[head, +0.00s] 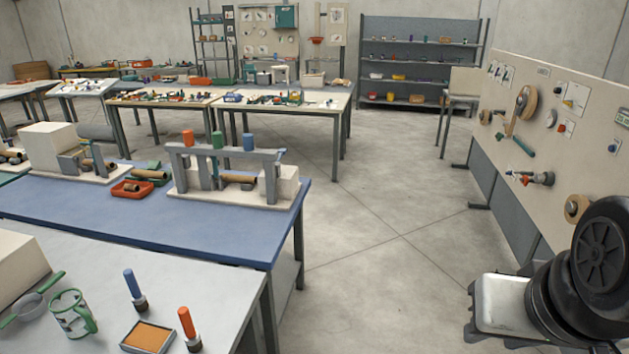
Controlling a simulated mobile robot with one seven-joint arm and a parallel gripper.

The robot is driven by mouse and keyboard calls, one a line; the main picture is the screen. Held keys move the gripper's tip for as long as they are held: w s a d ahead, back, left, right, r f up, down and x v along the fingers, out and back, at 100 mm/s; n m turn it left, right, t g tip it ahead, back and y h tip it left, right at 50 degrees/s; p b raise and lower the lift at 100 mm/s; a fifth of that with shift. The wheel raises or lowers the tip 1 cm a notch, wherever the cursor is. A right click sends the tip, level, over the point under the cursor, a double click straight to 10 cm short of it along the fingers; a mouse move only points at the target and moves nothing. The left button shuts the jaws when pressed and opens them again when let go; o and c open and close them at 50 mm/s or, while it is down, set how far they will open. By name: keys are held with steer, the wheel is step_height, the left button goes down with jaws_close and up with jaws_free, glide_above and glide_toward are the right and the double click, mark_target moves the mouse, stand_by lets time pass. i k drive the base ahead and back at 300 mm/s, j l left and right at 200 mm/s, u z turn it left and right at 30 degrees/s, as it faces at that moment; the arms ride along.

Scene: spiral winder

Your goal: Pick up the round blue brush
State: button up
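A brush-like tool with a round blue handle (130,284) and a dark lower end stands upright on the near grey-white table, at the lower left of the head view. A similar one with an orange handle (187,322) stands to its right and nearer. I cannot make out the bristles of either. An upright blue cylinder (249,141) also tops the grey winder frame on the blue table behind. My gripper is not in view.
The near table (215,285) also holds a shallow tray with an orange-brown pad (148,337), a green-handled cup (72,314) and a green-handled strainer or scoop (33,304). The blue-topped table (140,228) stands behind. Open floor (380,250) lies to the right.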

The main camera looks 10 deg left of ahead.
mark_target(139, 297)
steer(key=i+u, duration=0.35)
steer(key=i+l+u, duration=0.1)
steer(key=i+u, duration=0.3)
steer(key=i+l+u, duration=0.35)
steer(key=i+j+u, duration=0.1)
steer(key=u, duration=0.4)
steer(key=i+u, duration=0.3)
steer(key=u, duration=0.2)
steer(key=i+l+u, duration=0.15)
steer(key=u, duration=0.35)
steer(key=i+l+u, duration=0.2)
steer(key=u, duration=0.25)
steer(key=i, duration=0.05)
